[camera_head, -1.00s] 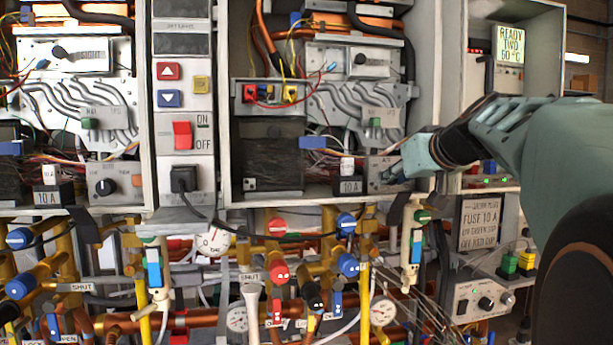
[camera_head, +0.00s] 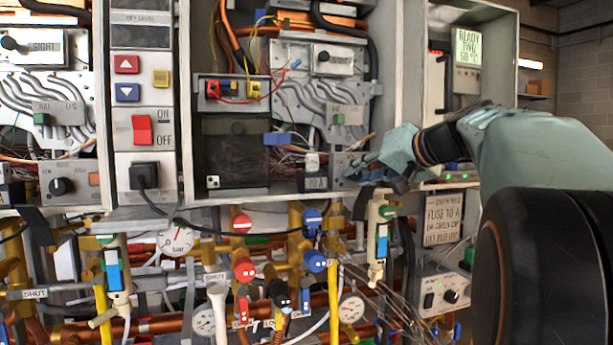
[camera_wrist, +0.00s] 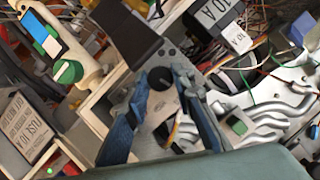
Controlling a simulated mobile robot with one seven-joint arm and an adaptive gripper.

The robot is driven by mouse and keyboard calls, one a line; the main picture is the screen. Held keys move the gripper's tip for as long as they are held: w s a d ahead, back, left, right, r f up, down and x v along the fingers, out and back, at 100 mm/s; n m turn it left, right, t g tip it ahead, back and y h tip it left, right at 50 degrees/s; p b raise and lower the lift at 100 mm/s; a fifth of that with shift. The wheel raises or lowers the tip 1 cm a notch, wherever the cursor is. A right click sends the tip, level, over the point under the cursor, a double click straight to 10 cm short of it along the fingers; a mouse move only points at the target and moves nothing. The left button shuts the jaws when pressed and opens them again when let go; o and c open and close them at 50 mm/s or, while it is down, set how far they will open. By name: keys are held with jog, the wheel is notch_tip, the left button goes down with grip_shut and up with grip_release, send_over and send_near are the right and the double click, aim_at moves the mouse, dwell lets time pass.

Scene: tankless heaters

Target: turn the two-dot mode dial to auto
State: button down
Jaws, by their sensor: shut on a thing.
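The mode dial (camera_wrist: 160,79) is a dark round knob on a grey plate in the wrist view. Small dots (camera_wrist: 172,51) show on the plate just above it. My gripper (camera_wrist: 165,84) has its two blue fingers on either side of the knob, shut on it. In the head view my gripper (camera_head: 365,173) is at the grey control plate (camera_head: 341,161) low on the right of the middle cabinet, and it hides the knob there. The dial's pointer and the word it points at cannot be read.
Loose wires (camera_wrist: 265,72) and a green-buttoned plate (camera_wrist: 236,125) lie close to my fingers. A white valve fitting (camera_head: 377,240) hangs just below my gripper. A display (camera_head: 467,48) reads READY TWO 60 °C. Another dial (camera_head: 61,186) sits on the left cabinet.

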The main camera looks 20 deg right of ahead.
jog(key=shift+d+m+y, duration=0.1)
jog(key=shift+m+y, duration=0.5)
jog(key=shift+m, duration=0.3)
jog(key=shift+r, duration=0.1)
jog(key=c, duration=1.7)
grip_release()
jog(key=shift+o, duration=0.2)
